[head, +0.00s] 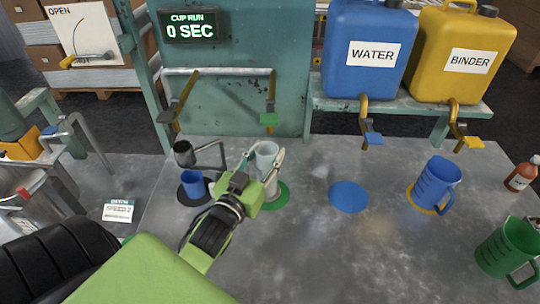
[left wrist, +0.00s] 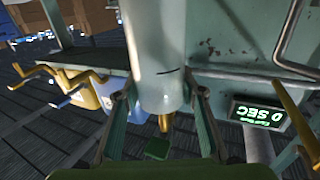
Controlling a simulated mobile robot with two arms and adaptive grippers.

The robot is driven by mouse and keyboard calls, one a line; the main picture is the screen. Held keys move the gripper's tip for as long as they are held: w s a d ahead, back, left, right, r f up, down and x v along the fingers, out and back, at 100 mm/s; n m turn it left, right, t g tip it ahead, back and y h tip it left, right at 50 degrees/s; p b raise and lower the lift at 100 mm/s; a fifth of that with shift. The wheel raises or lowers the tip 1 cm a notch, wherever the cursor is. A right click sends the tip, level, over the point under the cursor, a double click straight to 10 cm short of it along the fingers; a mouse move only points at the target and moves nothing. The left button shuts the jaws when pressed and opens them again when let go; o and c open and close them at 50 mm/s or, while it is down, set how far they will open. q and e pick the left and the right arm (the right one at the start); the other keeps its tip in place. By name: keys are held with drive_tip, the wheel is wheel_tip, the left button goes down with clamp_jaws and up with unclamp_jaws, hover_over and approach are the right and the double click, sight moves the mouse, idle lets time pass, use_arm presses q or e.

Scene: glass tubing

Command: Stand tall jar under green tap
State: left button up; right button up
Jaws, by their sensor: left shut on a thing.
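The tall jar (head: 266,158) is a pale grey cylinder, upright over the green round mat (head: 280,194) in the head view. I cannot tell whether its base touches the mat. My left gripper (head: 262,170) is shut around the jar's side, and its palm hides part of the jar. The green tap (head: 269,118) hangs from the rail behind and above the jar. In the left wrist view the jar (left wrist: 158,50) fills the space between the fingers, with the green tap paddle (left wrist: 157,148) just past its end. My right gripper is not in view.
A blue cup (head: 193,186) and a dark grey cup (head: 184,153) stand left of the gripper. An empty blue mat (head: 348,196) lies to the right. A blue jug (head: 436,184) stands on a yellow mat, and a green jug (head: 508,250) stands at front right.

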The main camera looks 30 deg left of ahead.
use_arm(q)
drive_tip(key=shift+w+a, duration=0.15)
drive_tip(key=shift+w, duration=0.8)
drive_tip(key=shift+f, duration=0.4)
wheel_tip(320, 180, down, 3)
drive_tip(key=shift+r, duration=0.1)
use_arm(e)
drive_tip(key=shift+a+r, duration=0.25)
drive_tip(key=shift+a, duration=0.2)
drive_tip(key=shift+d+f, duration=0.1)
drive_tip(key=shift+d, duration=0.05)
use_arm(q)
drive_tip(key=o, duration=1.5)
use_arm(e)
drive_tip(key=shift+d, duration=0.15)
use_arm(q)
drive_tip(key=shift+s, duration=0.15)
